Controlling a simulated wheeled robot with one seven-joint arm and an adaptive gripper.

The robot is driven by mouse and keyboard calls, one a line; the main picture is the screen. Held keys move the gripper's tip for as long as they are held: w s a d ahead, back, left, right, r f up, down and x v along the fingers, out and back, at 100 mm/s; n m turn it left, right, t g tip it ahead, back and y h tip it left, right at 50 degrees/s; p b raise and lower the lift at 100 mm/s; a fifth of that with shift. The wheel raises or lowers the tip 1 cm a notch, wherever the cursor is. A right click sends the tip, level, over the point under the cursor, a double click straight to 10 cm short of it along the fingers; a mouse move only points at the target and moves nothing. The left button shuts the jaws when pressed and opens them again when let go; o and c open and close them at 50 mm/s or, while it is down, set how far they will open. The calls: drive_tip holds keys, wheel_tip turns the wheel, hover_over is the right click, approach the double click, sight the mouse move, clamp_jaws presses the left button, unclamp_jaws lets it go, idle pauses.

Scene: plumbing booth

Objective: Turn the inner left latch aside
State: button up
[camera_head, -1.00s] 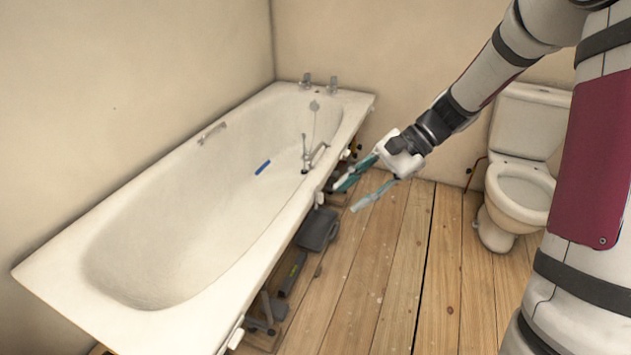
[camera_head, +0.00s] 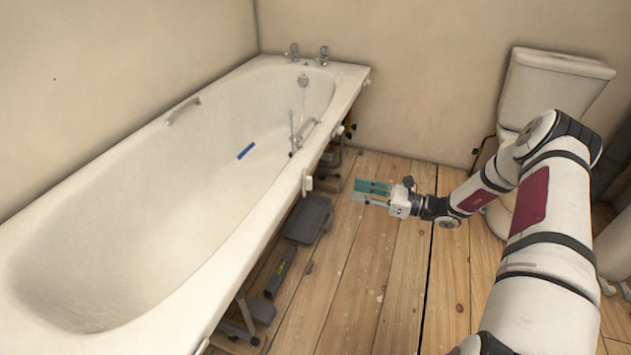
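Small white latches sit under the bath's outer rim. One latch (camera_head: 307,183) is near the middle of the long side and another (camera_head: 339,130) is nearer the tap end. A further pale piece (camera_head: 203,346) shows at the near bottom edge, partly cut off. I cannot tell from this view how each latch is turned. My gripper (camera_head: 356,191) has teal and grey fingers pointing left toward the bath side. It is open and empty, above the floorboards, to the right of the middle latch and apart from it.
The white bath (camera_head: 344,92) fills the left, its side open underneath. A toilet (camera_head: 550,90) stands back right. Wooden floor (camera_head: 345,300) between is clear.

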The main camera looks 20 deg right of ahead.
sight(312, 179)
drive_tip(key=b+x, duration=0.3)
drive_tip(key=x, duration=1)
drive_tip(key=shift+w+a, duration=0.2)
drive_tip(key=shift+a, duration=0.1)
drive_tip(key=shift+c, duration=0.5)
clamp_jaws()
